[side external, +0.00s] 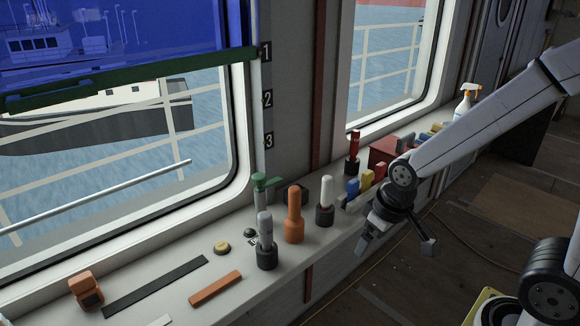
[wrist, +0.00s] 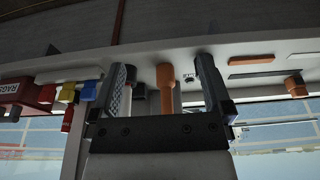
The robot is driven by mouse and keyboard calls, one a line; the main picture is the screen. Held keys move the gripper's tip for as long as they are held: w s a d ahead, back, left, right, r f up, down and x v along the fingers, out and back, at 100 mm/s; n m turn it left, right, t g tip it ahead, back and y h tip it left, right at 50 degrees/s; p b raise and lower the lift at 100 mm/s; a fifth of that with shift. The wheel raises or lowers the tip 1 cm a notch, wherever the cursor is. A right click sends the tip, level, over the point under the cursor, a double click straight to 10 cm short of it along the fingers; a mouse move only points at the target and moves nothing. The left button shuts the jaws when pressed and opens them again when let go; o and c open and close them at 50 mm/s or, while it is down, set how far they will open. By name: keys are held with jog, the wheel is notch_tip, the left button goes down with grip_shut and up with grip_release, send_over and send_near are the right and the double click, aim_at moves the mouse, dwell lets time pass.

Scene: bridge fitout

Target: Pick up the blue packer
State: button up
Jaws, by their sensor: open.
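The blue packer (side external: 352,187) stands on the window ledge at the near end of a short row, beside a yellow packer (side external: 366,181) and a red packer (side external: 379,172). In the wrist view the blue packer (wrist: 89,90) is left of my fingers, next to the yellow one (wrist: 67,94). My gripper (side external: 396,245) is open and empty, its fingers spread. In the side view it hangs at the room side of the ledge, below and right of the blue packer, and apart from it. In the wrist view an orange-handled tool (wrist: 165,88) shows between the fingers (wrist: 162,66).
A white-handled tool (side external: 327,192) stands left of the blue packer, with an orange tool (side external: 294,215) and a grey tool (side external: 265,240) further left. A red-handled tool (side external: 353,150) stands behind. A red rags box (side external: 381,150) and a spray bottle (side external: 466,105) are further along.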

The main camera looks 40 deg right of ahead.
jog(key=shift+w+v, duration=0.4)
jog(key=shift+v, duration=1.45)
jog(key=g, duration=0.3)
send_over(354, 181)
jog(key=shift+a+f, duration=0.2)
jog(key=shift+f, duration=3.5)
jog(key=shift+f, duration=0.1)
jog(key=shift+d+f, duration=0.1)
jog(key=shift+f, duration=2.4)
grip_shut()
